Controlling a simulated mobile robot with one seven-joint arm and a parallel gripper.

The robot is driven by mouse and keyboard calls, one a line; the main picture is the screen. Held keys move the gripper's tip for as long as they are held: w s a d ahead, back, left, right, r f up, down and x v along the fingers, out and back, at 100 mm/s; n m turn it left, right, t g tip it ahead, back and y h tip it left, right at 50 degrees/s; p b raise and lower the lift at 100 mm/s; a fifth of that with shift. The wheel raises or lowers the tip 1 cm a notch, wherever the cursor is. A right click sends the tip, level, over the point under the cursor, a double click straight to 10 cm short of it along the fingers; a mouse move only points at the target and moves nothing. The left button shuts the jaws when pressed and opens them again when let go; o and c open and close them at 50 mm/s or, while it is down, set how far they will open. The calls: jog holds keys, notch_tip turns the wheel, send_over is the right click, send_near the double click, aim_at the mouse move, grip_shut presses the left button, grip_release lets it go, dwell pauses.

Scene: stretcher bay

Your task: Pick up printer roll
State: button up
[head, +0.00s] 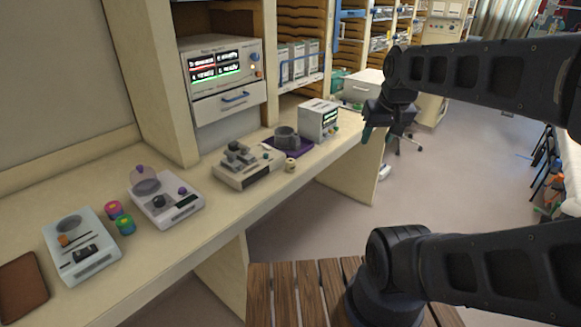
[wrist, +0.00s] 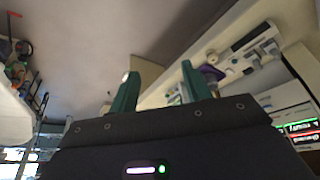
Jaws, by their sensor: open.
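A small cream roll (head: 290,165), which looks like the printer roll, sits on the counter near its front edge, beside a grey device. In the wrist view a small pale shape (wrist: 212,58) beside the purple mat may be the same roll. My gripper (head: 377,134) is to the right of the roll, past the counter's front edge and apart from it. In the wrist view the two green fingers (wrist: 160,72) stand apart with nothing between them.
The long counter (head: 200,240) carries a grey device (head: 248,168), a dark pot (head: 286,137) on a purple mat, a white box unit (head: 319,120) and, at left, two more devices and coloured spools (head: 125,224). A monitor unit (head: 220,62) stands behind. Floor (head: 300,225) in front is clear.

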jog(key=n+g, duration=0.5)
jog(key=n, duration=1.7)
send_over(290, 160)
jog(key=f, duration=1.8)
jog(key=shift+s+a+f, duration=0.1)
jog(key=shift+s+f, duration=0.15)
jog(key=shift+s, duration=0.1)
notch_tip(290, 160, down, 5)
jog(key=shift+r, duration=0.15)
jog(key=shift+w+f, duration=0.15)
jog(key=shift+f, duration=1.2)
jog(key=shift+w+f, duration=0.1)
jog(key=shift+f, duration=1.2)
jog(key=c, duration=0.8)
